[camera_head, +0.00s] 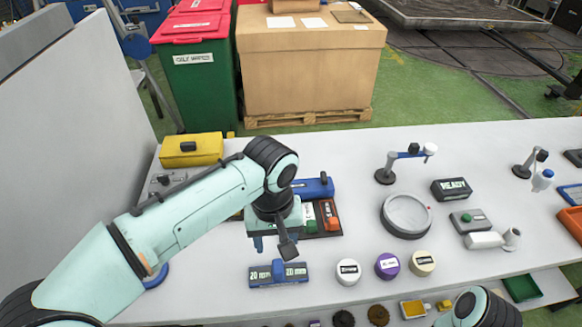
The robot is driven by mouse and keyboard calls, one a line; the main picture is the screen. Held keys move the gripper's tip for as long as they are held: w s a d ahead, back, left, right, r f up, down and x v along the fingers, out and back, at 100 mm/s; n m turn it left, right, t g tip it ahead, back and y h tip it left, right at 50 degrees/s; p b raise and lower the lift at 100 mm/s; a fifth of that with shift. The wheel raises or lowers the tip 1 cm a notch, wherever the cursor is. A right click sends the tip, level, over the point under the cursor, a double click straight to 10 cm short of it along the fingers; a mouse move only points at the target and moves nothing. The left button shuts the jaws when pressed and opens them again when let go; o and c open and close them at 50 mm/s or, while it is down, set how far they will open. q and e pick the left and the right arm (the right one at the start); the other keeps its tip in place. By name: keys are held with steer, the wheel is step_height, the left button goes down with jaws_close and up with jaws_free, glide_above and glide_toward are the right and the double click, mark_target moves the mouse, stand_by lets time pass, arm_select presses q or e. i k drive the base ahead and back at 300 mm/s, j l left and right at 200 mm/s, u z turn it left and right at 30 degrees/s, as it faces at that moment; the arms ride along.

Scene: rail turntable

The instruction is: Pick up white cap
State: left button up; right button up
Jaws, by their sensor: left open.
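A white round cap (348,271) with a dark label sits near the front edge of the table, left of a purple cap (387,265) and a cream cap (422,262). My left gripper (275,246) is open above the table, to the left of the white cap and apart from it. No object shows between its fingers.
A round dish (406,215) and a "READY" box (452,189) stand behind and right of the caps. A tray with red and green items (325,214) lies behind my left gripper. A yellow case (191,149) stands at back left. Table around the white cap's back is clear.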

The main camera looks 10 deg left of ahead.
mark_target(348, 271)
steer(key=k, duration=1)
